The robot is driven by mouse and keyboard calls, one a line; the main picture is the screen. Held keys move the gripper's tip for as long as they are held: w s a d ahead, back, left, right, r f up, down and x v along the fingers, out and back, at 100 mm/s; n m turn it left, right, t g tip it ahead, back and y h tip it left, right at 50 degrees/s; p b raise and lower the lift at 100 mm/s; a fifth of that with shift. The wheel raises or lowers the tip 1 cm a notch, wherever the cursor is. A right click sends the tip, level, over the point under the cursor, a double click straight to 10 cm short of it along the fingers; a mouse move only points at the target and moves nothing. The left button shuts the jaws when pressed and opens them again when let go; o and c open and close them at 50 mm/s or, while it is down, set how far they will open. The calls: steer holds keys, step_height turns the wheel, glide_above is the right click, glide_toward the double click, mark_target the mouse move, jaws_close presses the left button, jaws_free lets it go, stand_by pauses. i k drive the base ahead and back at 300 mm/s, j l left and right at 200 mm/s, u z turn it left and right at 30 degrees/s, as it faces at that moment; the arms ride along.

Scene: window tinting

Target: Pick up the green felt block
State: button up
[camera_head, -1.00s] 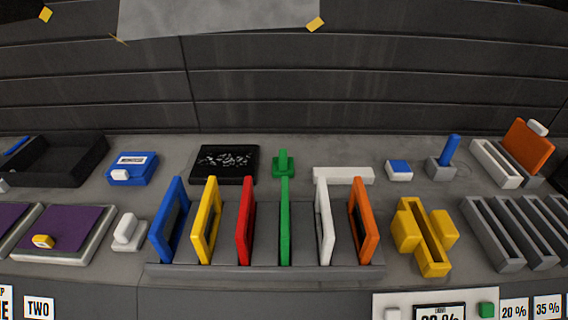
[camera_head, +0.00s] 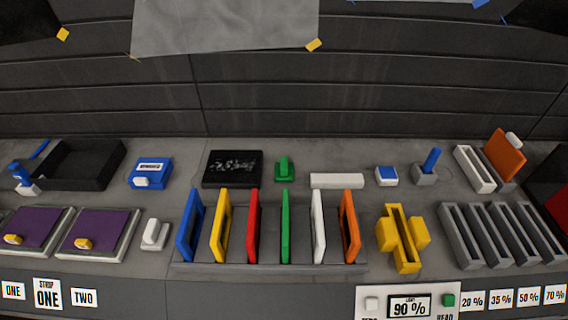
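A small green block (camera_head: 284,171) with an upright grip stands on the grey bench, behind the rack of coloured frames. It looks like the green felt block, though its material cannot be made out. A green frame (camera_head: 285,228) stands upright in the rack in front of it and is a separate thing. My gripper is not in view. Nothing touches the green block.
A black tray with pale bits (camera_head: 233,168) lies left of the block and a white bar (camera_head: 337,181) lies right of it. The rack (camera_head: 270,268) of upright frames stands in front. A yellow holder (camera_head: 403,240) is further right.

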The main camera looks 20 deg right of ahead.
mark_target(284, 169)
steer(key=i+j+u, duration=0.1)
steer(key=i, duration=0.45)
steer(key=i+j, duration=0.2)
steer(key=i, duration=0.35)
steer(key=l+u, duration=0.2)
steer(key=j+z, duration=0.15)
steer(key=j, duration=0.15)
